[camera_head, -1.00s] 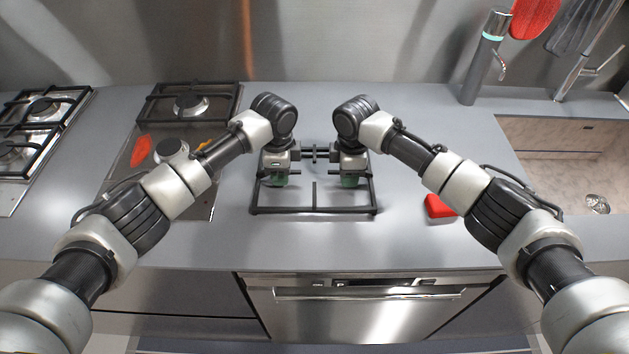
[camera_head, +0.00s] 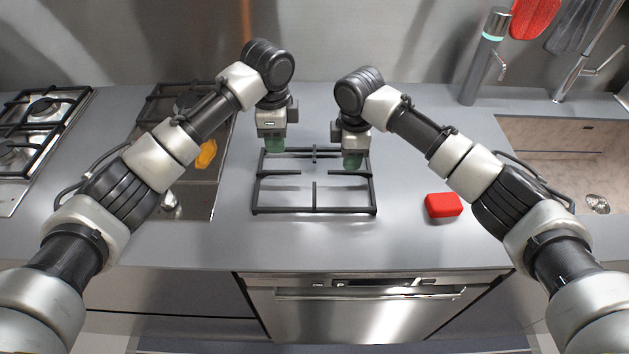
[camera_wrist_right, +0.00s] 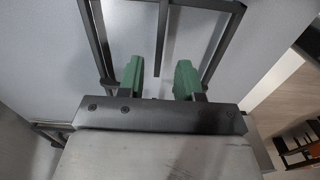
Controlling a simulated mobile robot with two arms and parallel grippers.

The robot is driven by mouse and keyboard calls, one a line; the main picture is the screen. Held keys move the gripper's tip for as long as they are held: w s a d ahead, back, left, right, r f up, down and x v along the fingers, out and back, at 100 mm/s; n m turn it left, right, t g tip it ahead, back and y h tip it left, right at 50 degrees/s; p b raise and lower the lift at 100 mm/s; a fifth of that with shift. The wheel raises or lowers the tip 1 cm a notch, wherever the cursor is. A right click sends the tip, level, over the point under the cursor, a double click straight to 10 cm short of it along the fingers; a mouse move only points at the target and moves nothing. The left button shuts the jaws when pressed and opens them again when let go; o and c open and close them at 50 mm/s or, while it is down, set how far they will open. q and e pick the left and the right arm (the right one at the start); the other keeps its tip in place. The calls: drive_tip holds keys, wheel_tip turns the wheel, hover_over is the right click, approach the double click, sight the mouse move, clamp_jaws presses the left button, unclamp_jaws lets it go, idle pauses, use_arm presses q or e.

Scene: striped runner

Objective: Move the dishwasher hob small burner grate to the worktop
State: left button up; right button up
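The dark small burner grate (camera_head: 315,211) lies flat on the grey worktop (camera_head: 420,240), above the dishwasher front. My left gripper (camera_head: 274,146) is above the grate's back left corner, apart from it; whether its fingers are open does not show. My right gripper (camera_head: 353,161) is over the grate's back right part. In the right wrist view my right gripper (camera_wrist_right: 159,80) has its green fingers spread, with no bar clamped between them. The grate (camera_wrist_right: 162,35) shows beyond the fingers there.
A red block (camera_head: 443,205) lies on the worktop right of the grate. A hob (camera_head: 185,175) with a yellow item (camera_head: 205,154) on it is to the left, another hob (camera_head: 38,115) further left. The sink (camera_head: 575,165) and tap (camera_head: 490,55) are to the right.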

wheel_tip(320, 180, up, 6)
idle(0.7)
